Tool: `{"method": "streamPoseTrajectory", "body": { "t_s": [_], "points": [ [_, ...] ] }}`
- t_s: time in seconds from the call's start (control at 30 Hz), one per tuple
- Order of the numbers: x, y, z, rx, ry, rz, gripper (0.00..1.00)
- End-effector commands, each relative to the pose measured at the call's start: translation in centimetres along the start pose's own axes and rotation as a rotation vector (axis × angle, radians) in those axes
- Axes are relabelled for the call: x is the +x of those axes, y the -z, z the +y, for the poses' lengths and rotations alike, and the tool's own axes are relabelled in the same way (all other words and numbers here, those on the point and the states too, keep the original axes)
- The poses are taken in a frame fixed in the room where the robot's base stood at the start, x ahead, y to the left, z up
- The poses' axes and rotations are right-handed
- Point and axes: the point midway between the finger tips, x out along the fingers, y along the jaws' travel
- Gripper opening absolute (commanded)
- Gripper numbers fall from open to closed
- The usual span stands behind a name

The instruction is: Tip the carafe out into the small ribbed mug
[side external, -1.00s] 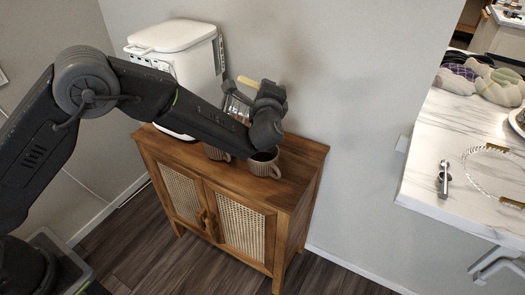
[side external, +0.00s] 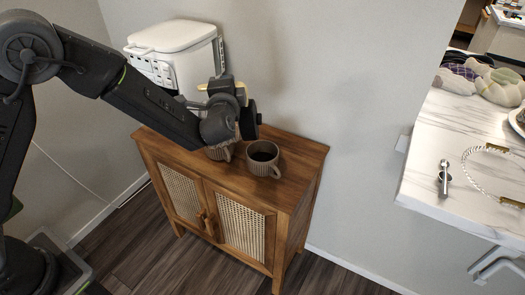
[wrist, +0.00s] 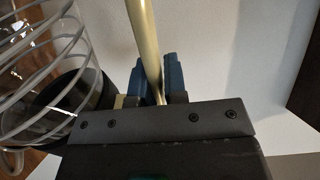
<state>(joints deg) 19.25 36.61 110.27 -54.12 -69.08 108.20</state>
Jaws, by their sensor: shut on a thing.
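My gripper (wrist: 154,82) is shut on the gold handle (wrist: 146,45) of the carafe. The clear, ringed glass carafe (wrist: 40,65) fills the left of the wrist view, with something dark at its lower end. In the side view my gripper (side external: 226,92) is raised above the cabinet, and my arm hides most of the carafe; its tilt cannot be told. A brown ribbed mug (side external: 262,160) with a dark interior stands upright on the cabinet, right of my gripper. A second ribbed mug (side external: 221,153) stands left of it, mostly hidden by my wrist.
The wooden cane cabinet (side external: 299,160) stands against the wall; its top is clear right of the mugs. A white lidded appliance (side external: 172,38) stands at the back left. A marble counter (side external: 430,150) with several items is at the right.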

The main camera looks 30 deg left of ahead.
Motion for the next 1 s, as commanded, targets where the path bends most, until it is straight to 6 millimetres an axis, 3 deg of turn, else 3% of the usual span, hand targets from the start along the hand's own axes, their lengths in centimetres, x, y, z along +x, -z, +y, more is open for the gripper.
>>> {"method": "streamPoseTrajectory", "body": {
  "t_s": [0.5, 1.0],
  "points": [
    [0.0, -6.6, -1.2, -0.328, 0.003, -0.002, 0.0],
    [0.1, -11.4, 0.1, -0.724, 0.003, -0.002, 0.0]
  ]
}}
